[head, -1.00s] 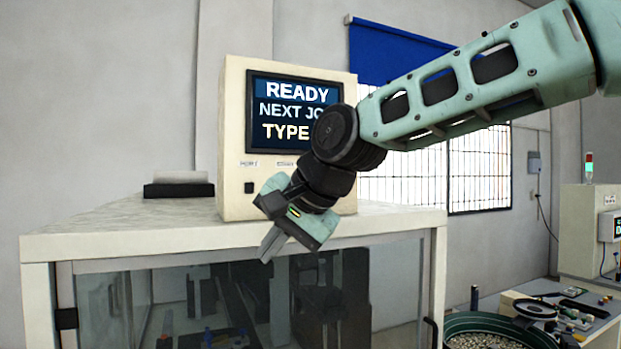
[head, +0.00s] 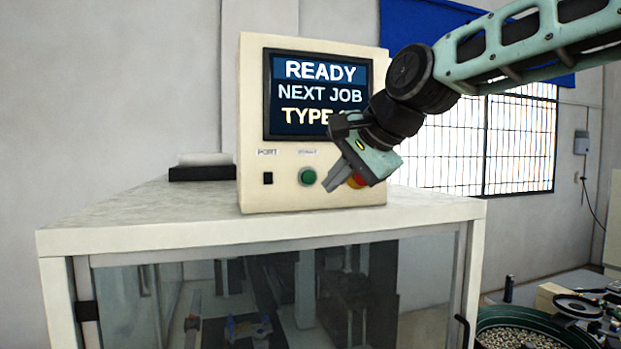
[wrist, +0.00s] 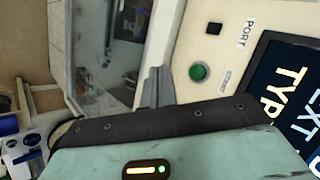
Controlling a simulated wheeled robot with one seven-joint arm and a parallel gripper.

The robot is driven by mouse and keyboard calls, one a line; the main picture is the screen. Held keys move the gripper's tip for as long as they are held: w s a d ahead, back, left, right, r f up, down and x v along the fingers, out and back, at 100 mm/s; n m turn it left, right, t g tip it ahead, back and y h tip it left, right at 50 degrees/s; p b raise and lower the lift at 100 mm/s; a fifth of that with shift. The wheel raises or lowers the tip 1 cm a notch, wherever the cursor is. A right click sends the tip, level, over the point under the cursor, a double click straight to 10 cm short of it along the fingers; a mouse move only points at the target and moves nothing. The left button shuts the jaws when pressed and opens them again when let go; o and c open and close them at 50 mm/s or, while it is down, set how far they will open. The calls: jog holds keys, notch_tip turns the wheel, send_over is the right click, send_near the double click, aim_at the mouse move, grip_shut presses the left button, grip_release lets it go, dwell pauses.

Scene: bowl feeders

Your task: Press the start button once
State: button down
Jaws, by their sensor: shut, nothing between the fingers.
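The control box (head: 258,195) stands on the white cabinet top. Its round green button (head: 308,176) sits on the lower front panel, right of a small black port (head: 267,178); the label above the button is too small to read. My gripper (head: 328,187) is shut and empty, its fingertips just right of and slightly below the green button in the head view. A red and yellow knob (head: 356,181) is partly hidden behind my gripper. In the wrist view the green button (wrist: 199,72) shows to the right of my shut fingers (wrist: 153,72), apart from them in the picture.
The screen (head: 318,95) reads READY, NEXT JOB, TYPE, its end hidden by my wrist. A dark block with a pale top (head: 201,167) lies left of the box. The glass-fronted cabinet (head: 150,240) stands below. A green bowl feeder (head: 520,325) is at lower right.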

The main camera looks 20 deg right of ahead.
aim_at(309, 177)
jog(key=shift+w, duration=4.25)
jog(key=shift+w+p, duration=0.1)
jog(key=shift+p, duration=0.2)
jog(key=shift+w, duration=0.3)
